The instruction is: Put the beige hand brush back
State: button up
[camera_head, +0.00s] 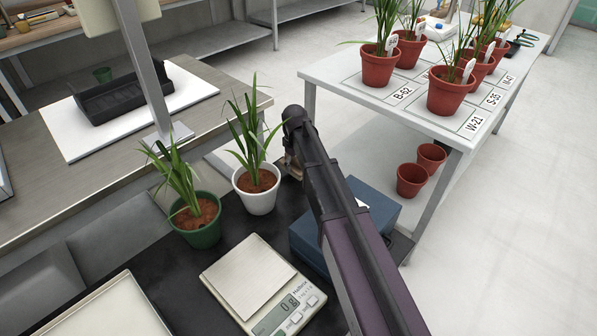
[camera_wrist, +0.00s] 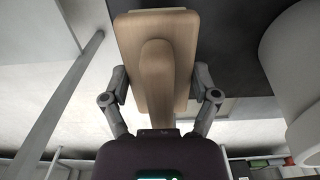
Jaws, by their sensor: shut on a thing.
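The beige hand brush (camera_wrist: 157,62) fills the upper middle of the wrist view, its back and raised grip toward the camera. My gripper (camera_wrist: 161,82) is shut on it, with one finger against each side. In the head view my gripper (camera_head: 291,160) is mostly hidden by my own arm, and only a small tan part of the brush (camera_head: 291,170) shows. The brush is held just right of the white pot (camera_head: 257,197); whether they touch cannot be told. The bristles are hidden.
A green pot (camera_head: 197,222) stands beside the white pot, and a scale (camera_head: 249,276) reading 0 g in front. A blue box (camera_head: 375,212) lies under my arm. A white table (camera_head: 340,73) holds several potted plants. A black tray (camera_head: 122,96) lies on the left bench.

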jog(key=shift+f+b, duration=0.9)
jog(key=shift+f, duration=0.35)
jog(key=shift+f, duration=0.15)
jog(key=o, duration=0.9)
jog(key=shift+o, duration=0.2)
notch_tip(320, 180, up, 12)
jog(key=p, duration=1.2)
jog(key=shift+r, duration=0.2)
